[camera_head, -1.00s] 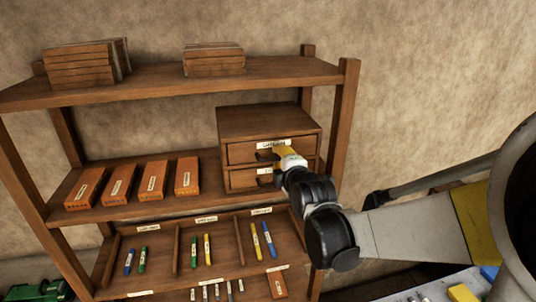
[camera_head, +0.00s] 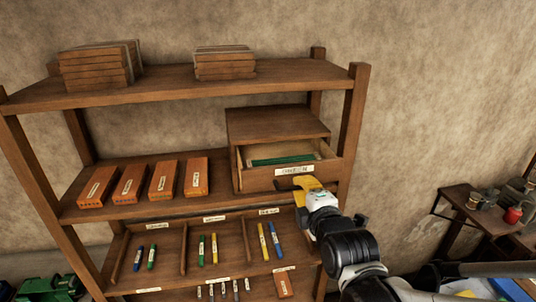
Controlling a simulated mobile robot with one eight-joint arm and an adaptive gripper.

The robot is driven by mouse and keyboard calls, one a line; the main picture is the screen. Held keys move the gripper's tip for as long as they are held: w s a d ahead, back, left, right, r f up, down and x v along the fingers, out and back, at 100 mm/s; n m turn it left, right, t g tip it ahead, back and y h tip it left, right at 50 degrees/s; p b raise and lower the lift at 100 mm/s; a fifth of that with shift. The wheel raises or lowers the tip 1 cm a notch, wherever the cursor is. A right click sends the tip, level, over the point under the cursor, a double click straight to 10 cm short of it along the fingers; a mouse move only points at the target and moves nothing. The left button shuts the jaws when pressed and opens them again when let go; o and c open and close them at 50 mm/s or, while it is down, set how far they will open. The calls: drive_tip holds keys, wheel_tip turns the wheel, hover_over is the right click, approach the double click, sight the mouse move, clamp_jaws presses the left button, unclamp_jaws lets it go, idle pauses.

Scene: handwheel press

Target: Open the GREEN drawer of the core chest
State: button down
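The core chest (camera_head: 275,122) is a small brown wooden chest at the right of the middle shelf. Its upper drawer (camera_head: 262,184) is pulled out toward me, and green rod-like pieces (camera_head: 285,160) show inside. The white label (camera_head: 294,171) on its front is too small to read surely. The lower drawer is hidden behind the pulled-out front. My gripper (camera_head: 291,185), with yellow fingers, is at the lower middle of the drawer front, just under the label. I cannot tell whether its fingers are closed on a handle there.
Orange boxes (camera_head: 163,180) stand left of the chest. A divided tray (camera_head: 182,250) with blue, green and yellow sticks lies below. Stacked brown slabs (camera_head: 97,66) are on the top shelf. The right shelf post (camera_head: 350,140) is close beside the drawer. A side table (camera_head: 470,210) stands right.

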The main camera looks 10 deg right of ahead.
drive_tip(key=f+p+v, duration=0.1)
drive_tip(key=v, duration=0.5)
drive_tip(key=shift+s, duration=0.15)
drive_tip(key=c, duration=1.5)
unclamp_jaws()
drive_tip(key=shift+r, duration=0.5)
drive_tip(key=o, duration=0.8)
drive_tip(key=r, duration=0.4)
drive_tip(key=shift+w+r, duration=0.25)
drive_tip(key=shift+w, duration=0.05)
drive_tip(key=r, duration=0.1)
drive_tip(key=s+r, duration=0.1)
drive_tip(key=r, duration=0.1)
drive_tip(key=shift+r, duration=0.25)
drive_tip(key=c, duration=0.8)
drive_tip(key=shift+w+r, duration=0.15)
drive_tip(key=shift+r, duration=0.35)
